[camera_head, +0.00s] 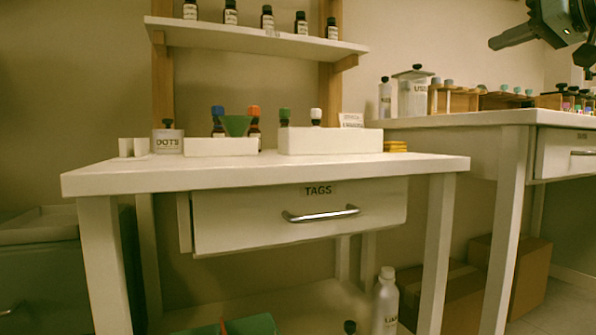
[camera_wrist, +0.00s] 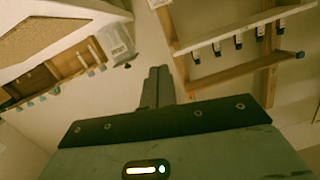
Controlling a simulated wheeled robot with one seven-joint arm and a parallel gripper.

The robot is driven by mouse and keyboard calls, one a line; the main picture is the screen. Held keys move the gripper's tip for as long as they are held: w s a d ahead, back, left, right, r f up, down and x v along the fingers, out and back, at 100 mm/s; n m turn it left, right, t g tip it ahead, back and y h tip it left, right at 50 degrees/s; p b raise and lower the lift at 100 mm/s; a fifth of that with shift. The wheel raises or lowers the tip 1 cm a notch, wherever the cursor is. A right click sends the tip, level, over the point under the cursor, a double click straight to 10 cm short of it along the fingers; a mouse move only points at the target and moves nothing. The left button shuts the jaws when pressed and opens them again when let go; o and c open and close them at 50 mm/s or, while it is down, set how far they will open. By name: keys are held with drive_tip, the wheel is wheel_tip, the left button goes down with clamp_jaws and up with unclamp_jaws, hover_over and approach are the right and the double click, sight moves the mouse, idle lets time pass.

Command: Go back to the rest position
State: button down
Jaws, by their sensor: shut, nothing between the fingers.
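My gripper (camera_head: 495,42) is at the top right of the head view, raised in the air above the right-hand table and apart from everything there. It is dark, and only its front part shows. In the wrist view, its two dark fingers (camera_wrist: 158,72) lie together, shut and empty. That view is turned over, with the wall shelf (camera_wrist: 235,35) and its bottles hanging at the upper right.
A white table (camera_head: 120,178) carries white trays (camera_head: 222,147) and bottles. Its TAGS drawer (camera_head: 250,222) seems to stand slightly out. The right table (camera_head: 480,117) holds jars and wooden racks. Boxes (camera_head: 515,270) and a white bottle (camera_head: 385,305) stand below.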

drive_tip(key=s+a+f+g+p, duration=0.1)
drive_tip(key=a+f+g+p, duration=0.1)
drive_tip(key=a+f, duration=0.4)
drive_tip(key=s+a+f+g+p, duration=0.1)
drive_tip(key=a+f+g+p, duration=0.1)
drive_tip(key=a+f, duration=0.4)
drive_tip(key=s+a+f+g+p, duration=0.1)
drive_tip(key=a+f+g+p, duration=0.1)
drive_tip(key=a+f, duration=0.4)
drive_tip(key=shift+s+a+f+g, duration=0.1)
drive_tip(key=shift+s+a+g, duration=0.1)
drive_tip(key=shift+g, duration=0.7)
drive_tip(key=s+a+f+n+g+h+p, duration=0.1)
drive_tip(key=s+a+f+g+h+p, duration=0.2)
drive_tip(key=s+f, duration=0.45)
drive_tip(key=s+a+f+n+g+p, duration=0.1)
drive_tip(key=s+a+f+g+p, duration=0.1)
drive_tip(key=s+a+f, duration=0.5)
drive_tip(key=s+d+f+n+g+h+p, duration=0.1)
drive_tip(key=s+d+f+h+p, duration=0.1)
drive_tip(key=s, duration=0.5)
drive_tip(key=s+d+f+n+g+h+p, duration=0.1)
drive_tip(key=s+d+f+h+p, duration=0.15)
drive_tip(key=s, duration=0.45)
wheel_tip(320, 180, up, 38)
drive_tip(key=p, duration=3.6)
drive_tip(key=shift+w+d+f+y+p, duration=0.15)
drive_tip(key=shift+f+y+p, duration=0.05)
drive_tip(key=shift+y+p, duration=0.2)
